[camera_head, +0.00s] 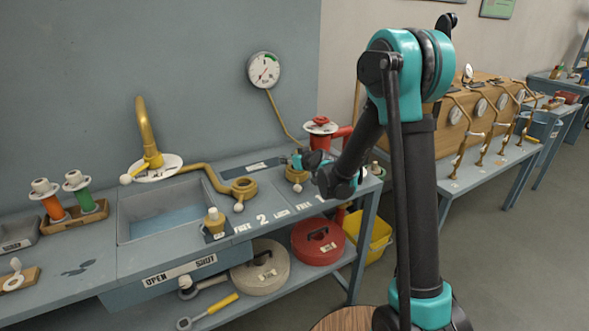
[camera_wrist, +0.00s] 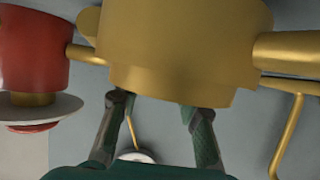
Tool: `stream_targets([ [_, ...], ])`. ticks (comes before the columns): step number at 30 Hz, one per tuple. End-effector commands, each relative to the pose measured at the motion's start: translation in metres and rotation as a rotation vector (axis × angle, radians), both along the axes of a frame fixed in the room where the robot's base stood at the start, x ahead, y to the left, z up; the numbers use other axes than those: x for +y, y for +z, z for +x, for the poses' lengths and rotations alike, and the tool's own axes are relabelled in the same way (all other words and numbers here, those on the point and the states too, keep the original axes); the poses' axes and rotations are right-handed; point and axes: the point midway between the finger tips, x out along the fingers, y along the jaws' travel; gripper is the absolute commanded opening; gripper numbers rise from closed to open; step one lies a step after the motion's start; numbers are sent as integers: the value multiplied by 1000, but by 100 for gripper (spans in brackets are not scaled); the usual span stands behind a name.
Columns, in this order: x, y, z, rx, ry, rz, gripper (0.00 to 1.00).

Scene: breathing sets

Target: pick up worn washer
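I cannot pick out a worn washer for certain in either view. My gripper (camera_head: 309,160) is at the right end of the grey-blue bench, beside a brass fitting (camera_head: 297,174), partly hidden by my own arm. In the wrist view my gripper (camera_wrist: 158,105) has its two dark green fingers apart with nothing seen held between them. A large brass body (camera_wrist: 180,45) fills the upper middle of that view, just beyond the fingertips. I cannot tell whether the fingers touch it. Any washer inside or behind the brass body is hidden.
A red valve (camera_head: 322,127) with a white plate stands close behind my gripper. A second brass fitting (camera_head: 244,188), a small brass piece (camera_head: 214,220) and a sink (camera_head: 160,215) lie to the left. A red lid (camera_head: 318,241) and beige lid (camera_head: 261,268) are on the lower shelf.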

Motion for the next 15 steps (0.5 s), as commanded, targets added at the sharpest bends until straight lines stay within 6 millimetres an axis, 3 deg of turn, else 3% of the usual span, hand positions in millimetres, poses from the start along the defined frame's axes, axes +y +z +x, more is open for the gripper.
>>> stream_targets([
  [8, 1, -1, 2, 0, 0, 0, 34],
  [15, 1, -1, 2, 0, 0, 0, 5],
])
